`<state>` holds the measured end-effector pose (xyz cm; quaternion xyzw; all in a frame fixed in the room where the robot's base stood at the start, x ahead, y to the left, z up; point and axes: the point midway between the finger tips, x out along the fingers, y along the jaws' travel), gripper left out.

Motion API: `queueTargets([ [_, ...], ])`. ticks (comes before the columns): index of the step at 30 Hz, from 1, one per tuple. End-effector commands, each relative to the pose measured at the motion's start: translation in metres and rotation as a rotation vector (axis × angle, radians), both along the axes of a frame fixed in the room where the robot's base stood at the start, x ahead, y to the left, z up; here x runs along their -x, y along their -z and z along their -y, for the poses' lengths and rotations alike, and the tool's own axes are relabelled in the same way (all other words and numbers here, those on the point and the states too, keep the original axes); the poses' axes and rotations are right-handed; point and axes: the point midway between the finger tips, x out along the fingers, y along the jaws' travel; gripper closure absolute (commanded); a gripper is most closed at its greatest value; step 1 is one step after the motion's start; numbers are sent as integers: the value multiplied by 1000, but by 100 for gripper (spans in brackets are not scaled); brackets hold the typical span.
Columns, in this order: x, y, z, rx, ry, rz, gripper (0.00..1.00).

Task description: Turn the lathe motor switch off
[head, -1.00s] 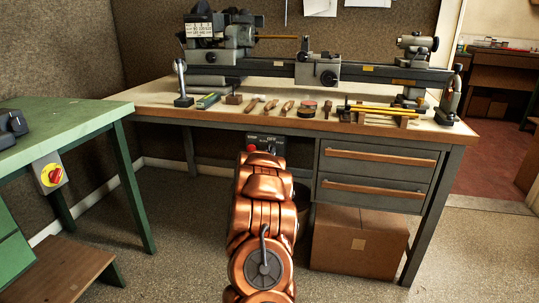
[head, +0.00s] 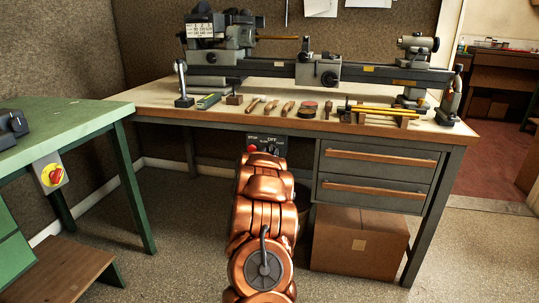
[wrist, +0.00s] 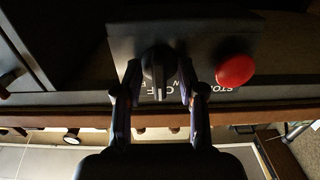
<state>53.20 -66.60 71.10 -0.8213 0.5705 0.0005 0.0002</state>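The lathe motor switch is a black rotary knob (wrist: 158,70) on a dark control box (wrist: 215,35) in the wrist view. A pale mark on the knob points down in that picture, toward white lettering partly hidden behind it. My gripper (wrist: 160,78) is open, with one finger on each side of the knob and a small gap visible around it. Whether the fingertips touch it I cannot tell. In the head view the control box (head: 265,139) hangs under the lathe bench's front edge, with an OFF label showing. My arm hides the gripper and most of the knob there.
A red stop button (wrist: 235,70) sits close beside the right finger in the wrist view. The lathe (head: 330,68) and hand tools stand on the bench above. Drawers (head: 375,165) are to the right; a green table (head: 75,130) with another switch is left.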

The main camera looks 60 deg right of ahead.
Motion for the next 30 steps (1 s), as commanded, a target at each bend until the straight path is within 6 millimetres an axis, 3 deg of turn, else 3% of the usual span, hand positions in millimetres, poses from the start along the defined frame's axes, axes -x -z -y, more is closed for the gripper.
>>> queueTargets([
  [11, 6, -2, -17, 2, 0, 2, 60],
  [30, 33, 0, -91, -2, -2, 0, 60],
])
